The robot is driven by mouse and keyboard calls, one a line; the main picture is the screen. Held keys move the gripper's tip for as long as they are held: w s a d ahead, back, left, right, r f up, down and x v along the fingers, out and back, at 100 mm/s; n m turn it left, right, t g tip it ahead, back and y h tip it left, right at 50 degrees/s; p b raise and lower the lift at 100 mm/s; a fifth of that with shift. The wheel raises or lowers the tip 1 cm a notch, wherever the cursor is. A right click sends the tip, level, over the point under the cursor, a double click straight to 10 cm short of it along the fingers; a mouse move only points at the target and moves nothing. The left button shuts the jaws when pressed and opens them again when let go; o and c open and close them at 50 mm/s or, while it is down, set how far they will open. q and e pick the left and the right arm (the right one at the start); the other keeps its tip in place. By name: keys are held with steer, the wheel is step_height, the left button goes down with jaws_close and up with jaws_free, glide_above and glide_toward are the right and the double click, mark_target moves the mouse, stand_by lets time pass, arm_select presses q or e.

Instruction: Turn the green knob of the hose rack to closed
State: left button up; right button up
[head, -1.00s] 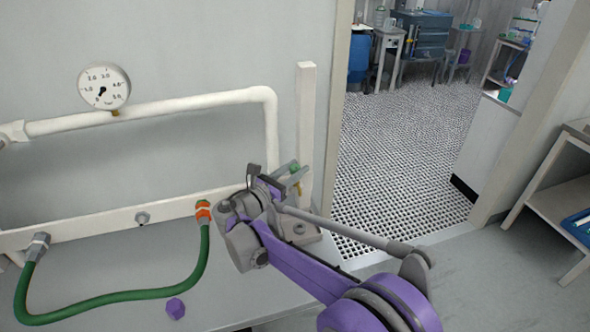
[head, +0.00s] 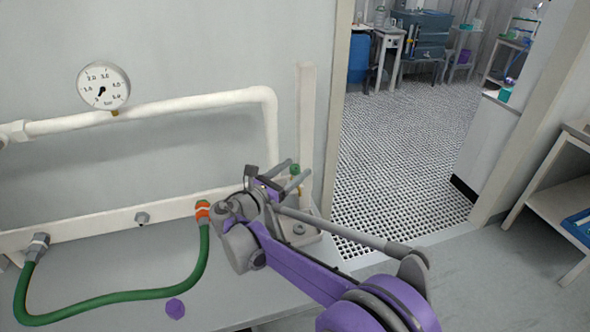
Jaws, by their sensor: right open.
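The hose rack (head: 85,229) is a white pipe frame along the wall, with a green hose (head: 110,297) looping between two fittings. A small green knob (head: 295,169) shows at the rack's right end, above a brass-coloured stem. My right gripper (head: 288,172) is open, with its two grey fingers around the knob, one on either side of it. Whether a finger touches the knob I cannot tell. My purple and grey right arm hides part of the rack's foot. My left gripper is not in view.
A round pressure gauge (head: 103,87) sits on the upper pipe. A purple hexagonal piece (head: 175,308) lies on the bench top. A doorway with grated floor (head: 400,150) opens to the right.

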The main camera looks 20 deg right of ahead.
steer(key=v, duration=1)
steer(key=shift+b, duration=0.45)
steer(key=s+d+f+m+g+y+p, duration=0.2)
steer(key=s+d+f+m+g+y, duration=0.35)
steer(key=s+d+m, duration=0.5)
steer(key=s+a+f+m+y+p, duration=0.1)
steer(key=s+f+m+y, duration=0.3)
steer(key=s+m, duration=0.3)
steer(key=s+f+m+y+p, duration=0.1)
steer(key=s+f+m+y, duration=0.3)
steer(key=s+m, duration=0.3)
steer(key=s+y, duration=0.1)
steer(key=s, duration=0.4)
steer(key=shift+a, duration=0.4)
